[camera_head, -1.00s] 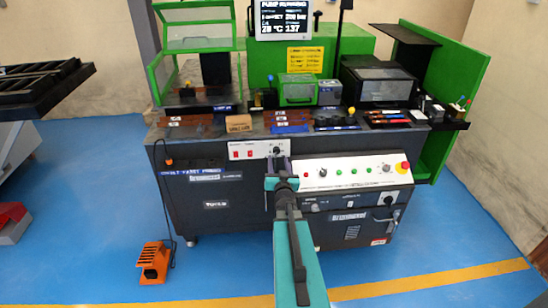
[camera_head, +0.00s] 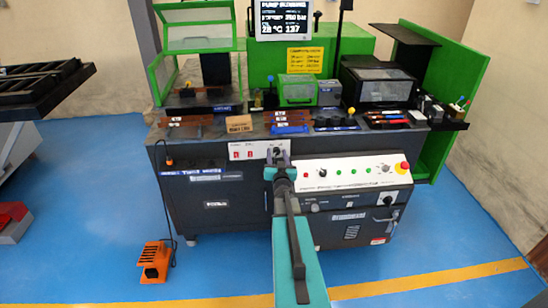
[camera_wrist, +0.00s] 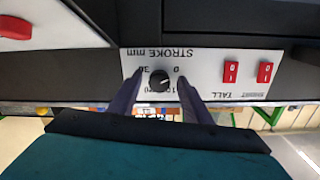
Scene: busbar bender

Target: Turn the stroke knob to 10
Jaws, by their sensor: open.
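The stroke knob (camera_wrist: 159,80) is a small round black knob with a light pointer line on a white panel. The wrist view shows this panel upside down. The pointer seems to lean toward the 0 on the right; a 30 is on the left, and the lower scale marks are partly unreadable. My gripper (camera_wrist: 160,86) is open, with one finger on each side of the knob and a visible gap to it on both sides. In the head view my gripper (camera_head: 279,157) is at the white panel and largely hides the knob.
Two red switches (camera_wrist: 248,72) sit beside the knob on the same panel. A sloped white control panel (camera_head: 340,172) with buttons and a red emergency stop (camera_head: 403,167) lies to the right. The bench top (camera_head: 350,125) above holds bars and tools.

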